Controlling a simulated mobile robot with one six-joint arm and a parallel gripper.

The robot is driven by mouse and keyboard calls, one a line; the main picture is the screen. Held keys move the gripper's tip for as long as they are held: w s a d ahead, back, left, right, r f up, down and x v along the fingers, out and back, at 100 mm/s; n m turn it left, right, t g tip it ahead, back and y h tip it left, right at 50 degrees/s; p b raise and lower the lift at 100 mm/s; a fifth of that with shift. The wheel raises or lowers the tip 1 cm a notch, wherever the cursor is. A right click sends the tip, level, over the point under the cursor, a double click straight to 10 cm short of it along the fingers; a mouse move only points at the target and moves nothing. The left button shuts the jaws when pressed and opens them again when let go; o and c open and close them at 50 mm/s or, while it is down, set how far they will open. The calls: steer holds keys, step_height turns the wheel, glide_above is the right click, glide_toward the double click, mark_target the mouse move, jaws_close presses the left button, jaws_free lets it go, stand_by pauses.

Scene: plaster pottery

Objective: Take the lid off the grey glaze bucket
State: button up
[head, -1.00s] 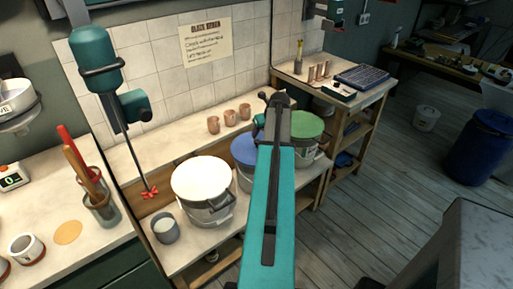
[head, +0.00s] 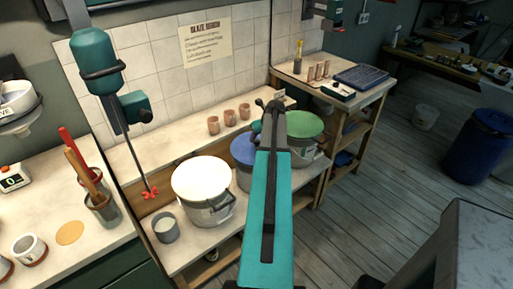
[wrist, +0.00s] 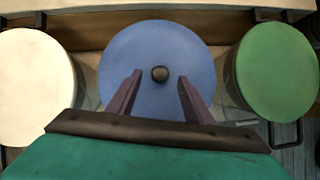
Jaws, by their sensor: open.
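Three lidded buckets stand in a row on the lower bench, with a white lid (head: 200,179), a blue lid (head: 242,148) and a green lid (head: 304,124). No lid is grey; the bucket bodies (head: 212,212) look greyish, and I cannot tell which bucket holds grey glaze. In the wrist view my gripper (wrist: 157,82) is open over the blue lid (wrist: 160,45), its fingers on either side of the dark round knob (wrist: 160,73). Nothing is between the fingers except perhaps the knob; their height above the lid is unclear. My arm hides part of the blue-lidded bucket in the head view.
A grey cup (head: 165,227) stands by the white-lidded bucket. A mixer (head: 95,70) with a red paddle hangs at the left. Small clay cups (head: 229,117) line the ledge behind. In the wrist view the white lid (wrist: 35,85) and green lid (wrist: 278,70) flank the gripper closely.

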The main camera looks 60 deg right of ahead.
mark_target(257, 140)
steer(key=shift+p+x, duration=0.6)
steer(key=shift+x, duration=1.35)
steer(key=shift+s, duration=0.1)
jaws_close()
